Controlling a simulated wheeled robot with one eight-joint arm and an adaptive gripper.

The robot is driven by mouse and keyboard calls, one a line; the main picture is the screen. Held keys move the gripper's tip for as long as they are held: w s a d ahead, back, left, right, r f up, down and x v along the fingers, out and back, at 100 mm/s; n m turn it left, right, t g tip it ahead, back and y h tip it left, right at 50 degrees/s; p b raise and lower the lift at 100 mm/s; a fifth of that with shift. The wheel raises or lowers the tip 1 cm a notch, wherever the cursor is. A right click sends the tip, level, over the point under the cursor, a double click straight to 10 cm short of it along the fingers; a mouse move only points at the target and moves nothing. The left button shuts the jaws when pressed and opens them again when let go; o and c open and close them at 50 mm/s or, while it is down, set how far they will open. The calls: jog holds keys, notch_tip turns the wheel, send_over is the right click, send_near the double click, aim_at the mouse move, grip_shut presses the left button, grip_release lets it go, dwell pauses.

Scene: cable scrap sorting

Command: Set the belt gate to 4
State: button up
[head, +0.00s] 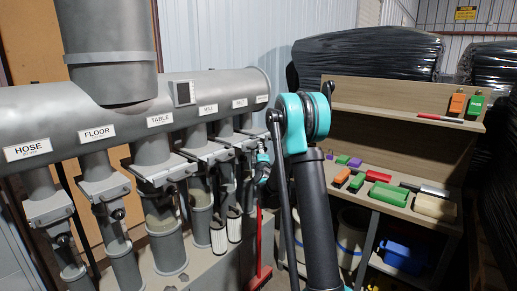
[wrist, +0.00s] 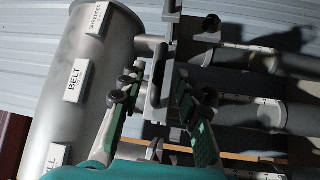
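The BELT label (head: 240,103) is on the grey overhead duct, above a branch pipe with a flat gate (head: 242,142). The BELT label also shows in the wrist view (wrist: 77,80), on the duct at left. My gripper (head: 263,165) is at the right end of the row of gates, partly hidden by my arm. No gate scale or number is readable.
Other branches carry HOSE (head: 27,149), FLOOR (head: 96,133), TABLE (head: 159,120) and MILL (head: 207,109) labels, their gates close together. A wooden shelf unit (head: 400,125) with coloured blocks stands at right. A red upright tool (head: 261,270) stands below the gates.

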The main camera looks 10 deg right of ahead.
jog(key=shift+w+d+r, duration=0.1)
jog(key=shift+w+r, duration=0.05)
jog(key=shift+w, duration=0.75)
jog(key=shift+w+r, duration=0.1)
jog(key=shift+w, duration=0.8)
jog(key=shift+c, duration=0.3)
grip_shut()
